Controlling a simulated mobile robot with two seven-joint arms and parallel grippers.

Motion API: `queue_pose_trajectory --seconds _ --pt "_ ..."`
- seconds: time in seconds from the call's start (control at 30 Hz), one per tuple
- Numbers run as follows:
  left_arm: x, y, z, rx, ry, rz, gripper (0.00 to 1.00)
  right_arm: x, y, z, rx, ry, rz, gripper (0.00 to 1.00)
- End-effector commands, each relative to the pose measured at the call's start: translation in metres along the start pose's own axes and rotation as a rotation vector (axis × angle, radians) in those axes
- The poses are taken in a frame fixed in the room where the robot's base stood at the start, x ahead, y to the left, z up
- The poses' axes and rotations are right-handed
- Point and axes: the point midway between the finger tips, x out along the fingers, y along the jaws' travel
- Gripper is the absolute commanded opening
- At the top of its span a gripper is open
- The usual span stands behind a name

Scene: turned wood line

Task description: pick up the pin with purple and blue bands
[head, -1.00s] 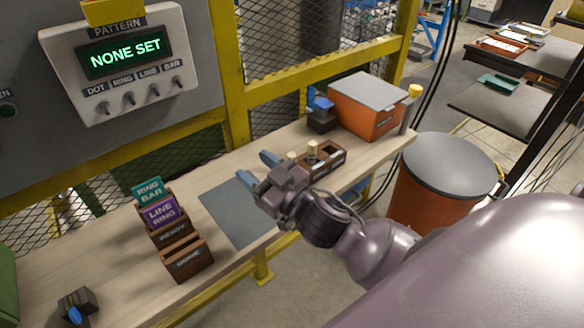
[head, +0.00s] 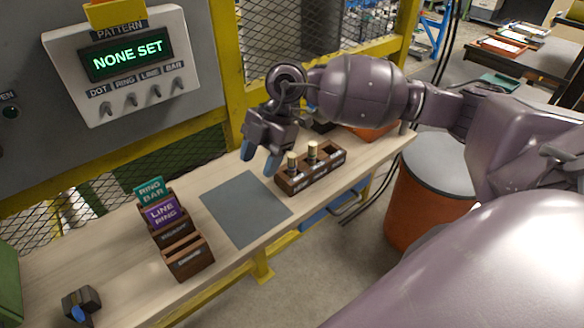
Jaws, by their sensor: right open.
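Two pale pins stand upright in a dark wooden rack on the bench: a left pin (head: 292,161) and a right pin (head: 312,150). Both have dark bands, but they are too small for me to tell the colours, so I cannot say which has purple and blue. The rack (head: 322,174) carries labels on its front that I cannot read. My right gripper (head: 259,156) is open and empty, with blue fingertips pointing down, just left of the left pin and apart from it. My left gripper is out of view.
A grey mat (head: 246,208) lies bare in front of the rack. A card holder (head: 188,257) with cards stands left of it. A control panel (head: 122,64) reads NONE SET. An orange bin (head: 428,205) stands off the bench's right end. A dark block (head: 85,298) sits lower left.

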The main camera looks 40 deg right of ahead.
Motion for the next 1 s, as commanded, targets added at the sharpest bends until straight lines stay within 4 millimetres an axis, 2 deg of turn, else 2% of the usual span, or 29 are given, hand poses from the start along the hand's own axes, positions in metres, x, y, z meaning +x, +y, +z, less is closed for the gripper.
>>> queue_pose_trajectory --seconds 0.03,0.13,0.23,0.33,0.47,0.8,1.0 --pt "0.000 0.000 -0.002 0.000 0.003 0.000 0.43 -0.016 0.002 0.017 0.044 -0.103 -0.020 0.53" --pt "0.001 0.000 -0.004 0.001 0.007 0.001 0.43 -0.040 0.001 0.045 0.135 -0.267 -0.049 0.53" --pt "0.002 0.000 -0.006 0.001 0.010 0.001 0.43 -0.059 0.000 0.061 0.202 -0.374 -0.059 0.53" --pt "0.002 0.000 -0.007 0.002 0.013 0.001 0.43 -0.067 -0.001 0.070 0.238 -0.428 -0.063 0.53" --pt "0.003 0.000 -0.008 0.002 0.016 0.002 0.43 -0.062 -0.002 0.075 0.250 -0.443 -0.067 0.53" --pt "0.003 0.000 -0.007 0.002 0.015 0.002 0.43 -0.022 -0.008 0.093 0.248 -0.439 -0.067 0.53" --pt "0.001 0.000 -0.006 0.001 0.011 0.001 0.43 -0.013 -0.009 0.097 0.247 -0.439 -0.065 0.53"
